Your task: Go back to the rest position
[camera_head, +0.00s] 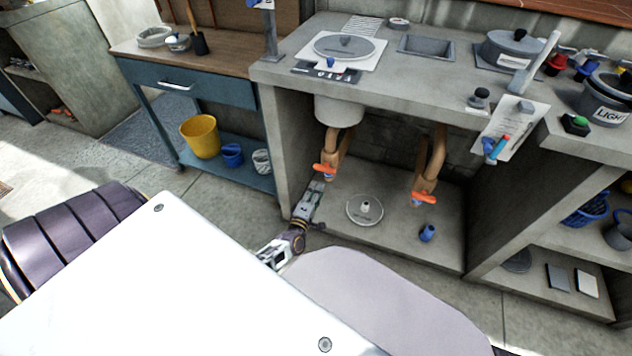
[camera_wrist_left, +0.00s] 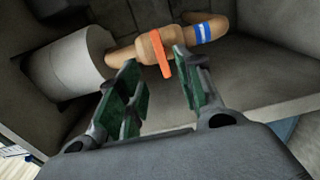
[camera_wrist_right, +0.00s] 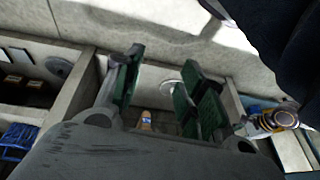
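My left gripper (camera_head: 317,185) reaches into the open space under the concrete counter, just below the left pipe's orange valve handle (camera_head: 324,170). In the left wrist view, the fingers of this gripper (camera_wrist_left: 158,78) are apart with nothing held. The orange handle (camera_wrist_left: 161,53) on the tan pipe (camera_wrist_left: 150,48) shows just beyond the fingertips; whether they touch is unclear. My right gripper (camera_wrist_right: 162,62) shows in its own wrist view, with fingers apart and empty, above the floor in front of the counter. It is not visible in the head view.
A second tan pipe with an orange handle (camera_head: 424,199) stands to the right. A round drain (camera_head: 365,209) and a small blue object (camera_head: 427,232) are on the compartment floor. Concrete walls (camera_head: 283,150) flank it. A yellow bucket (camera_head: 200,136) stands on the blue bench's lower shelf.

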